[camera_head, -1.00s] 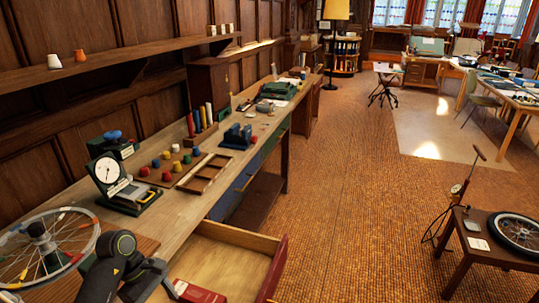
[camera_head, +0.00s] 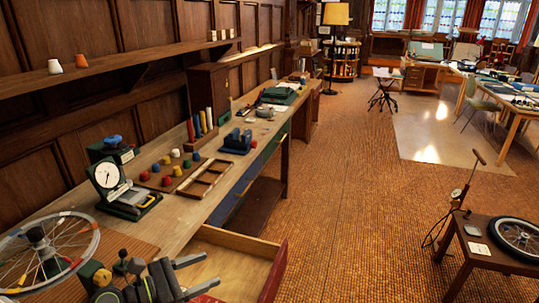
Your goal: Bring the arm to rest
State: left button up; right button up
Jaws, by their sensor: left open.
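My left gripper (camera_head: 196,274) is at the bottom of the head view, in front of the bench. Its two dark fingers point right and stand apart, with nothing visible between them. They appear over the open wooden drawer (camera_head: 232,263) with the red front. My left arm comes in from the bottom left. The right gripper is not in view.
A spoked wheel (camera_head: 38,238) lies at the bench's near left, close to my left arm. A dial gauge (camera_head: 107,174) stands behind it. A red object (camera_head: 207,299) in the drawer is mostly hidden.

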pick_arm(q)
jog(key=s+a+r+n+t+y, duration=0.1)
jog(key=a+r+n+t+y, duration=0.4)
jog(key=n, duration=0.7)
jog(key=s+a+r+n+t+y, duration=0.1)
jog(key=a+r+n+t+y, duration=0.1)
jog(key=a+n+t+y, duration=0.75)
jog(key=s+a+f+n+g+y, duration=0.6)
jog(key=s+f+n+g, duration=0.35)
jog(key=n, duration=0.95)
jog(key=s+d+f+n+g+h, duration=0.25)
jog(key=s+f+n+g, duration=0.2)
jog(key=s, duration=0.35)
jog(key=s+d+f+n+g+h, duration=0.2)
jog(key=s+d+f+n+g, duration=0.15)
jog(key=s+f+g, duration=0.4)
notch_tip(320, 180, down, 30)
jog(key=s+a+b, duration=0.2)
jog(key=s+b, duration=0.1)
jog(key=b, duration=0.3)
jog(key=s+f+b, duration=0.2)
jog(key=s+f, duration=0.5)
jog(key=f, duration=0.2)
jog(key=s+d+f+g+h+b, duration=0.1)
jog(key=s+f+b, duration=0.1)
jog(key=s+f, duration=0.5)
notch_tip(320, 180, down, 4)
jog(key=shift+s+d+r, duration=0.15)
jog(key=shift+d+r, duration=0.05)
